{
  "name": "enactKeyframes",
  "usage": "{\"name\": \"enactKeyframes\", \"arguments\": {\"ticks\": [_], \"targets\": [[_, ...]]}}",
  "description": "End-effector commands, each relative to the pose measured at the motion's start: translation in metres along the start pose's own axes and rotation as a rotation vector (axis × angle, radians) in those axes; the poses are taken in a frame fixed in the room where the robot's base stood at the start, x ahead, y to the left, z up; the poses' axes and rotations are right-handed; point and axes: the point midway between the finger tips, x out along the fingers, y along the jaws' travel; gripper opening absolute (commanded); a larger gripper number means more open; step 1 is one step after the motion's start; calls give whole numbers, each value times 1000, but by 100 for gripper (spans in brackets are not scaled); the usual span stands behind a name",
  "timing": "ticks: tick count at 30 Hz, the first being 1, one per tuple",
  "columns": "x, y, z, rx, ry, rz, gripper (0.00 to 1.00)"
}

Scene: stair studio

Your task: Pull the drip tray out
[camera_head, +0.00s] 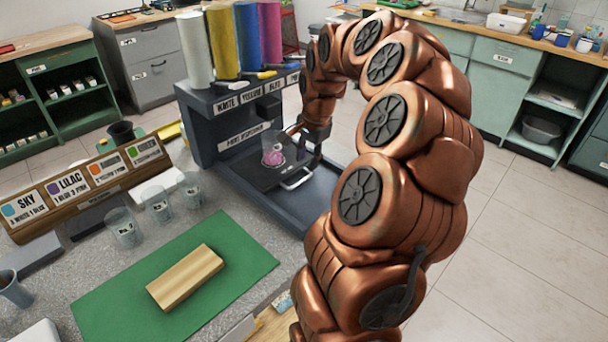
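The dark drip tray (258,176) lies at the base of the paint dispenser (205,125), with a light metal handle (297,181) at its front edge. A clear cup (273,150) with pink paint in it stands on the tray. My copper-coloured arm arches over from the right, and my gripper (314,156) points down just behind and above the handle, right of the cup. The gripper is small and dark here. I cannot tell whether its fingers are open or shut, or whether they touch the tray.
White, yellow, blue and magenta cylinders (222,45) stand on top of the dispenser. Clear cups (122,228) stand by a wooden label rack (88,190). A wooden block (186,277) lies on a green mat (120,305). The dispenser's dark base (310,197) is bare in front of the handle.

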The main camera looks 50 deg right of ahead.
Motion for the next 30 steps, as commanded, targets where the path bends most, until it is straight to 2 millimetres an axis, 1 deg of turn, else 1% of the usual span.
{"name": "enactKeyframes", "arguments": {"ticks": [9, 12, 16, 22, 23, 30], "targets": [[45, 1, 2, -2, -7, 6, 35], [57, 1, 2, -3, -5, 4, 35], [64, 1, 2, -2, -5, 3, 35], [64, 1, 2, -2, -3, 2, 35], [64, 1, 2, -2, -3, 2, 34], [64, 1, 2, -3, -3, 1, 9]]}}
